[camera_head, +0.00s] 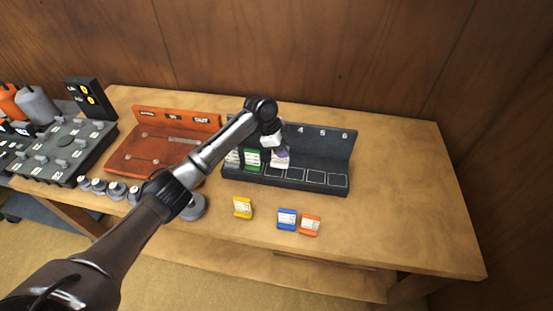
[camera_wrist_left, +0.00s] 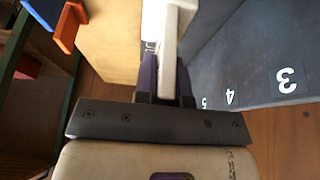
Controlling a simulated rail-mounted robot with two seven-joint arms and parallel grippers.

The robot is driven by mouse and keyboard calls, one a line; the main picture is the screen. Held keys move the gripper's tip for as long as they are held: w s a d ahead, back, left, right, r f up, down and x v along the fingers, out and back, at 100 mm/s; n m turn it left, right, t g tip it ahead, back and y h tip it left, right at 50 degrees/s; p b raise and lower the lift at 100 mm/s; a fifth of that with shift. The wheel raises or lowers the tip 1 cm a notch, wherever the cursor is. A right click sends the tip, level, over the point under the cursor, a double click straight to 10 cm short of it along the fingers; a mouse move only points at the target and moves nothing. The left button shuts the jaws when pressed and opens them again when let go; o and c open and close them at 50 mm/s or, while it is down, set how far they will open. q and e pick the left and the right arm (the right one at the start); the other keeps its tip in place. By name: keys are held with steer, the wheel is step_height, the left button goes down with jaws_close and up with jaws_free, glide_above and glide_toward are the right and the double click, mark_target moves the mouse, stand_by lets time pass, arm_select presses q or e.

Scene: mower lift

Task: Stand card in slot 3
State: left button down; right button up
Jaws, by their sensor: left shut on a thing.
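My left gripper (camera_head: 277,146) is shut on a purple-and-white card (camera_head: 281,158), above or in the third place of the dark slotted rack (camera_head: 310,165). I cannot tell whether the card's foot touches the rack. In the left wrist view, purple shows at the fingers (camera_wrist_left: 166,85), and the rack wall (camera_wrist_left: 240,60) carries the labels 3, 4 and 5. A pale card (camera_head: 233,158) and a green card (camera_head: 252,160) stand in the first two places. The places under 4, 5 and 6 are empty. The arm hides the lower labels. My right gripper is not in view.
A red-brown tray (camera_head: 150,155) and a dark numbered board (camera_head: 70,145) are at left. The table's right side is clear.

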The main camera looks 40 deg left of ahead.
mark_target(276, 158)
arm_select(q)
steer(key=shift+a+f, duration=0.4)
steer(key=shift+a, duration=0.25)
steer(key=shift+a+f, duration=0.4)
steer(key=shift+a, duration=0.2)
steer(key=shift+f+b, duration=0.3)
steer(key=shift+f, duration=1.7)
steer(key=shift+f, duration=0.15)
steer(key=c, duration=1.2)
jaws_free()
steer(key=p+v, duration=0.1)
steer(key=v, duration=1.1)
steer(key=shift+a, duration=0.1)
